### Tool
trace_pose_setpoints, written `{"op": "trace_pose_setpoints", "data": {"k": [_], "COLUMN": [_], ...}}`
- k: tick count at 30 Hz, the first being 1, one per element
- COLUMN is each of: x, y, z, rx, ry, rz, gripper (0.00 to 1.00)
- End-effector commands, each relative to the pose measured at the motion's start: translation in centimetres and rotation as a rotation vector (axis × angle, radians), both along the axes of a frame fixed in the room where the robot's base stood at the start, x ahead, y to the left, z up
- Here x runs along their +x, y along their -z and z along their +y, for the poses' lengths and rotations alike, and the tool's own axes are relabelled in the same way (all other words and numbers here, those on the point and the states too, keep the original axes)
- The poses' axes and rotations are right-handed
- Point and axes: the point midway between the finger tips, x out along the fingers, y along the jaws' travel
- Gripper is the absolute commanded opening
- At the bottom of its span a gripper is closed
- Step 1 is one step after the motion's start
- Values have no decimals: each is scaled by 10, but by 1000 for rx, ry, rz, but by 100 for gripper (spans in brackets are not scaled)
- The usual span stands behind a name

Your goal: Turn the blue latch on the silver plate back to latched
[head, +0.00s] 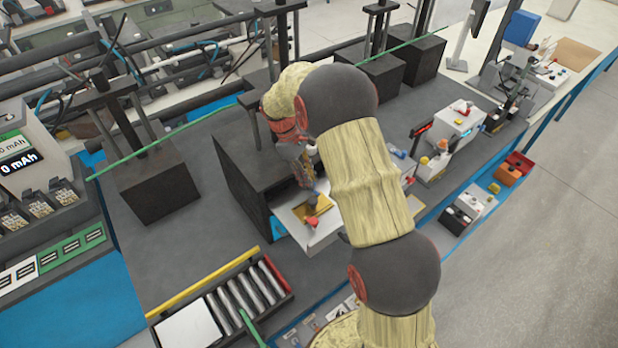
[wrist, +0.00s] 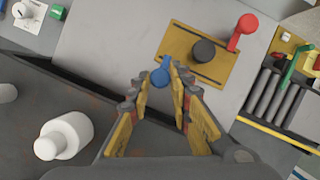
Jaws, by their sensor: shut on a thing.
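The blue latch (wrist: 161,75) shows in the wrist view between the fingertips of my gripper (wrist: 163,80). The gripper is shut on it, with yellow pads on both sides. A gold plate (wrist: 180,42) with a dark round knob (wrist: 204,51) and a red-ended lever (wrist: 242,30) lies just beyond. In the head view my gripper (head: 305,183) reaches down beside the gold plate (head: 321,208).
A dark box (head: 240,185) stands left of the pale fixture in the head view. A roller tray (head: 240,305) with a yellow rail lies in front. In the wrist view a white cylindrical part (wrist: 65,137) is at lower left. Grey bench is free at left.

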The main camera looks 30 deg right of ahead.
Motion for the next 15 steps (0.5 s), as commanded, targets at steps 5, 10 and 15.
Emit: {"op": "trace_pose_setpoints", "data": {"k": [5,10,15], "x": [0,0,0], "y": [0,0,1], "z": [0,0,-1], "rx": [1,0,-1], "ry": [52,73,76], "rz": [1,1,1], "gripper": [0,0,0]}}
